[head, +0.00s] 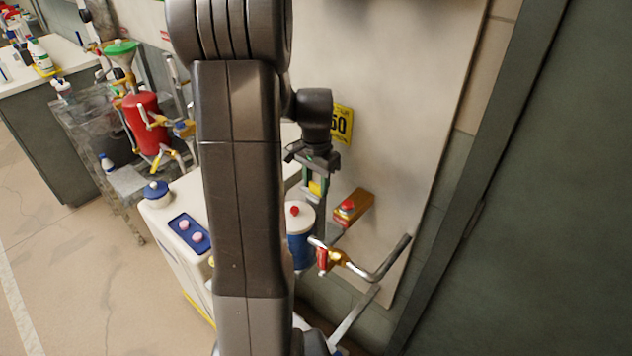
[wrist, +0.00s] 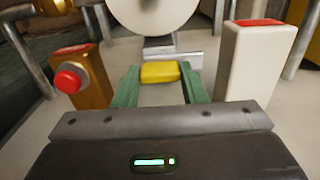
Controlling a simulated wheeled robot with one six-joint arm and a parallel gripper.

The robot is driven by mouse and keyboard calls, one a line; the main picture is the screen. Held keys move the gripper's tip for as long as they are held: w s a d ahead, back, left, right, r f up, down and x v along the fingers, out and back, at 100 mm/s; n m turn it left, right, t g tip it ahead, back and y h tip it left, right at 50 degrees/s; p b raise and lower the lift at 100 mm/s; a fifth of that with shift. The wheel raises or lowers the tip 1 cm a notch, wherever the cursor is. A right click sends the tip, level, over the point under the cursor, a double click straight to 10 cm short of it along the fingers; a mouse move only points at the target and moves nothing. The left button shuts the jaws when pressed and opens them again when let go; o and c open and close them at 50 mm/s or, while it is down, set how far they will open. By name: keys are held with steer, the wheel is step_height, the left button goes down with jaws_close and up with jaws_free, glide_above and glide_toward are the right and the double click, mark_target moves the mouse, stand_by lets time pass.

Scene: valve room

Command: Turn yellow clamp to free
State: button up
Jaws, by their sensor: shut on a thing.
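My gripper (head: 317,180) hangs at the end of my arm, near the wall in the head view. In the wrist view its two green fingers stand on either side of the yellow clamp (wrist: 160,72) and are shut on it. The clamp is a small yellow block with its near face and top showing. A grey metal piece (wrist: 172,53) lies just beyond it. In the head view a bit of the yellow clamp (head: 315,187) shows between the fingers. I cannot read the clamp's turned position from these views.
An orange box with a red button (wrist: 68,80) stands close on the left in the wrist view, and a white block with a red top (wrist: 258,62) on the right. A white disc (wrist: 155,14) is behind. The head view shows a bent pipe (head: 380,268) near the wall.

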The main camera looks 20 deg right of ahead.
mark_target(316, 184)
steer(key=o, duration=1)
steer(key=shift+r, duration=0.1)
step_height(316, 184, up, 14)
steer(key=shift+b, duration=0.3)
steer(key=shift+f, duration=0.2)
step_height(316, 184, down, 14)
steer(key=shift+r+p, duration=0.1)
steer(key=shift+p, duration=0.2)
